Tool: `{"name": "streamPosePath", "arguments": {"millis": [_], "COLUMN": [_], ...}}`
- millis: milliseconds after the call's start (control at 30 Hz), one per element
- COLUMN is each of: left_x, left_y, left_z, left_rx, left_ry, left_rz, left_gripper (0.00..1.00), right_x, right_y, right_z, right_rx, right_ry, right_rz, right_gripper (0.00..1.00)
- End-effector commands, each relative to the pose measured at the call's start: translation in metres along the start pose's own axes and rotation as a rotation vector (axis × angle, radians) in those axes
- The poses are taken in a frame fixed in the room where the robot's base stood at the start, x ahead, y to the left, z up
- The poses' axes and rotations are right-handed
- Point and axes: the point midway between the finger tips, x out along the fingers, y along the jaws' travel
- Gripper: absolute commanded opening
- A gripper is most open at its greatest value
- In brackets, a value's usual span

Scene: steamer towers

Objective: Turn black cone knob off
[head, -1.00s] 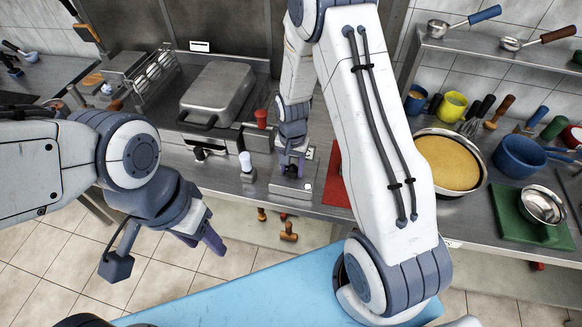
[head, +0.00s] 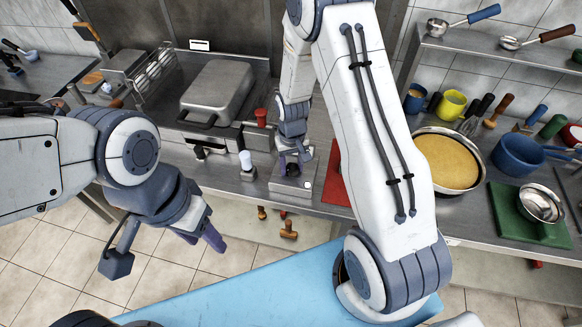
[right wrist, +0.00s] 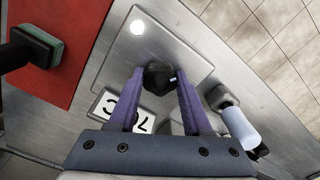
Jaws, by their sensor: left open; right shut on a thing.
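The black cone knob (right wrist: 158,79) sits on a grey metal control panel (right wrist: 185,50). In the right wrist view it is between the two purple fingers of my right gripper (right wrist: 161,76), which are shut on it. A small white mark on the knob points to the right. In the head view my right gripper (head: 294,160) is down at the panel, and its fingers partly hide the knob (head: 291,169). My left gripper (head: 207,236) is open and empty, hanging in front of the counter.
A white-topped lever (head: 246,161) and a red-topped lever (head: 261,117) stand nearby. A red board (head: 336,187) lies right of the panel.

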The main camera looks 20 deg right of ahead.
Motion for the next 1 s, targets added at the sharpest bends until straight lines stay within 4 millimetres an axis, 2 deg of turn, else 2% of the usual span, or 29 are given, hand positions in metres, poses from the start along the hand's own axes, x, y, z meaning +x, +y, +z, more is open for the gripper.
{"name": "streamPosePath", "arguments": {"millis": [100, 133, 167, 500, 800, 1000], "left_x": [0.0011, 0.0011, 0.0011, -0.0002, -0.0045, -0.0047], "left_y": [-0.0001, -0.0001, -0.0001, 0.0000, 0.0003, 0.0004], "left_z": [0.0000, 0.0000, 0.0000, 0.0000, -0.0002, -0.0003], "left_rx": [0.000, 0.000, 0.000, 0.000, 0.000, 0.000], "left_ry": [0.000, 0.000, 0.000, 0.000, 0.000, 0.000], "left_rz": [0.000, 0.000, 0.000, 0.000, 0.000, 0.000], "left_gripper": [0.50, 0.50, 0.50, 0.50, 0.50, 0.50], "right_x": [0.0029, 0.0029, 0.0028, 0.0008, 0.0002, 0.0006], "right_y": [-0.0001, -0.0001, -0.0001, 0.0004, 0.0007, 0.0006], "right_z": [-0.0004, -0.0004, -0.0003, 0.0003, 0.0005, 0.0004], "right_rx": [0.000, 0.000, 0.000, 0.030, 0.431, 0.530], "right_ry": [0.002, 0.001, 0.001, -0.001, -0.002, -0.001], "right_rz": [0.000, 0.000, 0.000, 0.000, 0.000, 0.000], "right_gripper": [0.00, 0.61, 0.67, 0.67, 0.67, 0.67]}}
